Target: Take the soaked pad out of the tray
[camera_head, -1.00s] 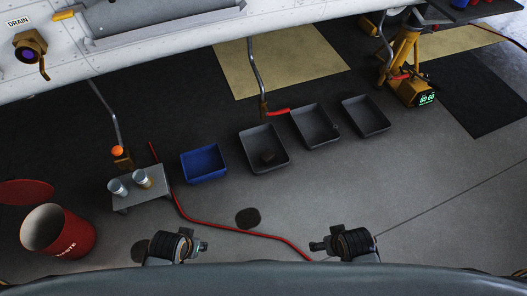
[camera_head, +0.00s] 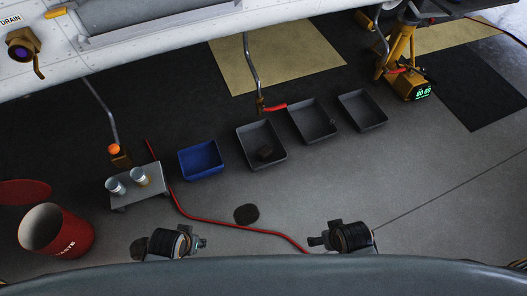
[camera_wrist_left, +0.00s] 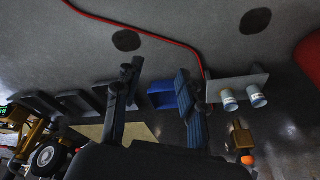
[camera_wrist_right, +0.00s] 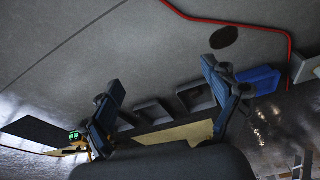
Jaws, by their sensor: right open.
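A small dark pad (camera_head: 265,153) lies in the grey tray (camera_head: 243,146) that stands nearest the blue bin. The pad cannot be made out in the wrist views. My left gripper (camera_head: 202,243) is low in the head view, well short of the trays; its fingers stand apart and empty in the left wrist view (camera_wrist_left: 158,72). My right gripper (camera_head: 312,241) is also well short of the tray, to the right of the left one; its fingers are spread with nothing between them in the right wrist view (camera_wrist_right: 160,78).
Two more grey trays (camera_head: 331,132) (camera_head: 380,121) stand to the right. A blue bin (camera_head: 201,159) is on the left, then a small bench (camera_head: 137,189) with two cans. A red waste drum (camera_head: 78,237) stands far left. A red hose (camera_head: 215,221) crosses the floor between me and the trays.

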